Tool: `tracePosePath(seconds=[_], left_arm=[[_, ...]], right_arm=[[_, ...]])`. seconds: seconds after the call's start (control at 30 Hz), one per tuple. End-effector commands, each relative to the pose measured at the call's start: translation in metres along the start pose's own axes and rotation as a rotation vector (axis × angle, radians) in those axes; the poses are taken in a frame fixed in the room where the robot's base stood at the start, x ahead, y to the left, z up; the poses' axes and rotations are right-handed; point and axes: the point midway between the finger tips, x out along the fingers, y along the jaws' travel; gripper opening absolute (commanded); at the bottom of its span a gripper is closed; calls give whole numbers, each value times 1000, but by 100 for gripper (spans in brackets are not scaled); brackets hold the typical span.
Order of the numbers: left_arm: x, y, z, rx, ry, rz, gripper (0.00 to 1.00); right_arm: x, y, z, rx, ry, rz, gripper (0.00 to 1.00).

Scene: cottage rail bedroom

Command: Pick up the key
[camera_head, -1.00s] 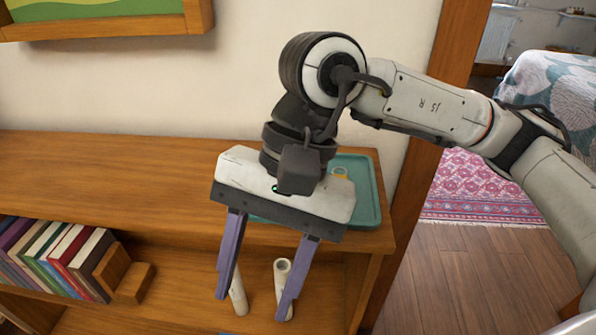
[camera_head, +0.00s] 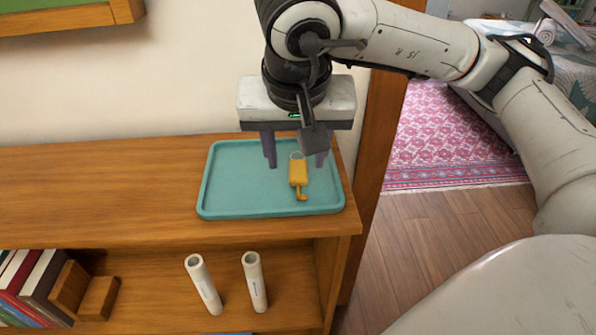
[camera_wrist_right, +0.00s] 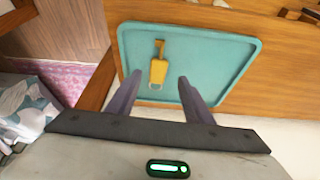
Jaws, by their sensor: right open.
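The key (camera_head: 299,172) has a yellow head and shaft with a pale ring at one end. It lies on the teal tray (camera_head: 232,203) on top of the wooden shelf. It also shows in the right wrist view (camera_wrist_right: 158,70), lying on the tray (camera_wrist_right: 215,44). My right gripper (camera_head: 295,162) is open above the back part of the tray, its two purple fingers spread and pointing down. In the wrist view its fingertips (camera_wrist_right: 160,77) lie on either side of the key's ring end, with nothing between them held. My left gripper is not in view.
The shelf top (camera_head: 100,185) left of the tray is clear. Below it are two white rolls (camera_head: 254,282), several books (camera_head: 35,285) and a wooden bookend (camera_head: 98,297). A wooden post (camera_head: 368,160) stands right of the shelf, and a wall is behind it.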

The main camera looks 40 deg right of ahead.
Motion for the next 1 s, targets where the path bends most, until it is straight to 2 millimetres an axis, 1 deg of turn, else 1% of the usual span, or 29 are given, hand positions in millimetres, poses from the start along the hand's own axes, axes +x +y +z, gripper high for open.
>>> tracePosePath(seconds=[0.1,0.2,0.3,0.5,0.57,0.7,0.77,0.8,1.0], left_arm=[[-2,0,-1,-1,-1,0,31],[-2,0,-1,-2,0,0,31],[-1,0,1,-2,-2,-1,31],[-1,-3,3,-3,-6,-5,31],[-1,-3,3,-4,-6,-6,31],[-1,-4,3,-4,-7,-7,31],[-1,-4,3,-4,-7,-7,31],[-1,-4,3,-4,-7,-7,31],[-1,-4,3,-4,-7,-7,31]], right_arm=[[19,6,0,1,-2,4,47],[31,5,0,2,-2,3,47],[36,4,0,1,-1,1,47],[37,4,0,1,0,0,47],[37,4,0,1,0,0,38],[37,4,0,1,0,0,15],[37,4,0,1,0,0,5],[37,4,0,1,0,0,3],[36,4,0,1,0,-1,3]])
